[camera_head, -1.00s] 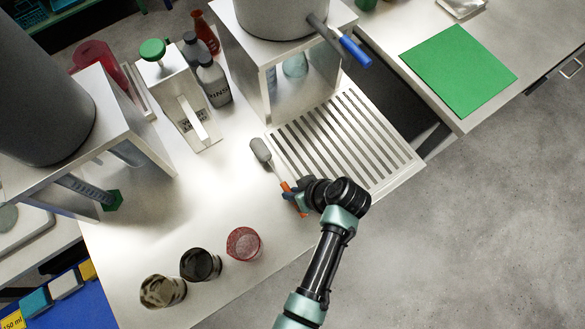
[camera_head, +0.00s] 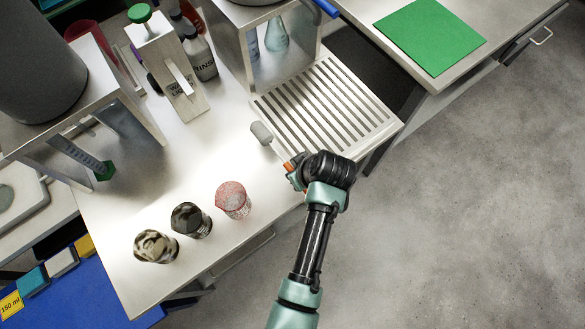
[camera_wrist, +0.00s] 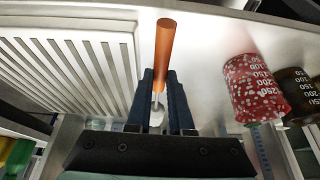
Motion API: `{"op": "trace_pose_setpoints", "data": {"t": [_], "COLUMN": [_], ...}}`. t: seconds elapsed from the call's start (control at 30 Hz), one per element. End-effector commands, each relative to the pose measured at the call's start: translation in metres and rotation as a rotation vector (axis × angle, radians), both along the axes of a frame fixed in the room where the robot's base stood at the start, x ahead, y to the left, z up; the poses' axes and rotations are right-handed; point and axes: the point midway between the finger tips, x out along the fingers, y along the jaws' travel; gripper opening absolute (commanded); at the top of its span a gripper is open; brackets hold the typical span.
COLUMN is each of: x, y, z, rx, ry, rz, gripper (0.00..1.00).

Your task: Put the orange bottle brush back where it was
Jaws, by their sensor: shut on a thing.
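The orange bottle brush has a grey bristle head (camera_head: 261,132) and an orange handle (camera_wrist: 165,55). My gripper (camera_wrist: 160,85) is shut on the brush, with the handle standing out beyond the fingers in the wrist view. In the head view my gripper (camera_head: 296,178) is at the front edge of the steel bench (camera_head: 165,190), beside the slotted drying rack (camera_head: 385,122). The brush head points up and left, near the rack's left corner. I cannot tell whether the brush touches the bench.
Three stained beakers stand left of my gripper: a red-speckled one (camera_head: 233,200), a dark one (camera_head: 190,220) and a brown-blotched one (camera_head: 155,246). A green mat (camera_head: 430,37) lies on the right-hand counter.

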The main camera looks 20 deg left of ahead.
Motion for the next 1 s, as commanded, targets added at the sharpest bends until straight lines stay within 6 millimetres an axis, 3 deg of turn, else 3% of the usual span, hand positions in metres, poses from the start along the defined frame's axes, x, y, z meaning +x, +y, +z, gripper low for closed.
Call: {"op": "trace_pose_setpoints", "data": {"t": [0.3, 0.7, 0.73, 0.8, 0.9, 1.0], "x": [0.0, 0.0, 0.0, 0.0, 0.0, 0.0], "y": [0.0, 0.0, 0.0, 0.0, 0.0, 0.0], "z": [-0.038, -0.044, -0.044, -0.043, -0.043, -0.043], "rx": [0.001, 0.001, 0.001, 0.001, 0.001, 0.001], "ry": [-0.001, -0.002, -0.001, -0.001, -0.001, -0.001], "rz": [0.001, 0.0, 0.001, 0.001, 0.001, 0.001], "gripper": [0.0, 0.0, 0.21, 0.34, 0.49, 0.49]}}
